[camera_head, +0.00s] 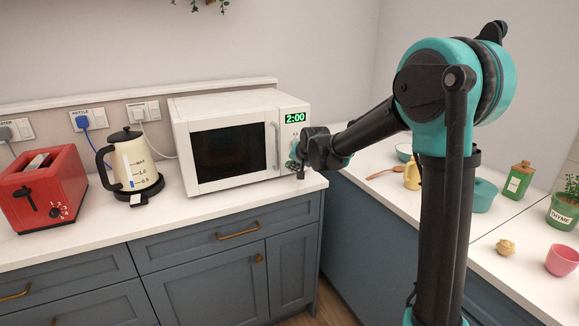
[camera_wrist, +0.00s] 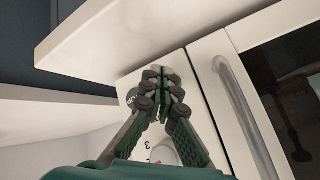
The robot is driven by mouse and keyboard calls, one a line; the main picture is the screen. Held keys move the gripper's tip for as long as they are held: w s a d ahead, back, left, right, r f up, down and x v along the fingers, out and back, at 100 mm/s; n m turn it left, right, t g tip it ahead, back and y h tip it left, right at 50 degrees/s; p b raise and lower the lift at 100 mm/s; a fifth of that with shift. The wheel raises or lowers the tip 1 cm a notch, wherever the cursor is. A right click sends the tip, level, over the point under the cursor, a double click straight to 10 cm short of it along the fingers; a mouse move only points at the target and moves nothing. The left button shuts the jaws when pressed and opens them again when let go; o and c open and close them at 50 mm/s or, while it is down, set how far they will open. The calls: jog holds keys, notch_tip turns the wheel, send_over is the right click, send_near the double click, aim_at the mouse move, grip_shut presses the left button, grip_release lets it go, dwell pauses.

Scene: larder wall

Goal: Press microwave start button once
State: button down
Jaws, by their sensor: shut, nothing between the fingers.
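The white microwave (camera_head: 230,110) stands on the counter with its door shut. Its display (camera_head: 295,118) reads 2:00 in green. My gripper (camera_head: 293,163) is shut and empty, at the lower part of the control panel, right of the door handle (camera_head: 277,146). In the wrist view my gripper (camera_wrist: 163,76) has its fingertips together in front of the white panel. A round grey button (camera_wrist: 131,96) with lettering shows just left of the fingers, partly hidden by them. A dial (camera_wrist: 166,153) shows between the finger bases. I cannot tell whether the fingertips touch the panel.
The cream kettle (camera_head: 137,162) and red toaster (camera_head: 45,188) stand left of the microwave. The door handle (camera_wrist: 240,110) is close beside my fingers in the wrist view. The counter edge (camera_wrist: 120,38) is also close.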

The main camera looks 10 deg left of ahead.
jog(key=shift+w+a, duration=0.15)
jog(key=shift+w, duration=0.1)
jog(key=shift+w+a, duration=0.2)
jog(key=shift+w, duration=0.1)
dwell(0.7)
jog(key=shift+s+d, duration=0.1)
jog(key=shift+s, duration=0.05)
jog(key=shift+s+d, duration=0.35)
jog(key=shift+s, duration=0.2)
jog(key=shift+s, duration=0.1)
jog(key=shift+s+d, duration=0.7)
jog(key=shift+s, duration=0.3)
jog(key=shift+s+d, duration=0.7)
jog(key=shift+s, duration=0.3)
